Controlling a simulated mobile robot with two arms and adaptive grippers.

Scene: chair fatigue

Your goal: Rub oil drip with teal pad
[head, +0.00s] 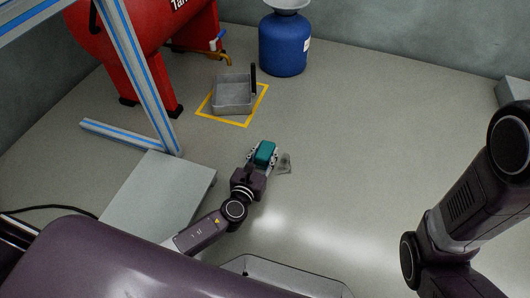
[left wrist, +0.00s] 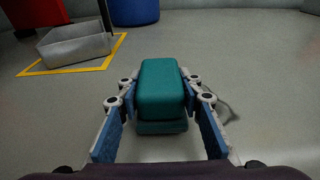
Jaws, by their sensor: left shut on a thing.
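My left gripper (head: 262,157) is shut on the teal pad (head: 265,152), low over the open floor in the head view. In the left wrist view the teal pad (left wrist: 162,92) sits between the two blue-lined fingers of the gripper (left wrist: 162,100). A small grey patch (head: 285,164), perhaps the oil drip, shows on the floor just right of the pad. In the left wrist view a faint dark outline (left wrist: 226,108) lies right of the fingers. I cannot tell whether the pad touches the floor. My right arm is at the right; its gripper is out of view.
A grey metal tray (head: 233,94) stands inside a yellow floor outline (head: 242,123). Behind are a blue drum (head: 286,45) and a red tank (head: 130,40). A blue-and-white frame (head: 140,75) and grey plate (head: 150,195) are at left. Floor to the right is clear.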

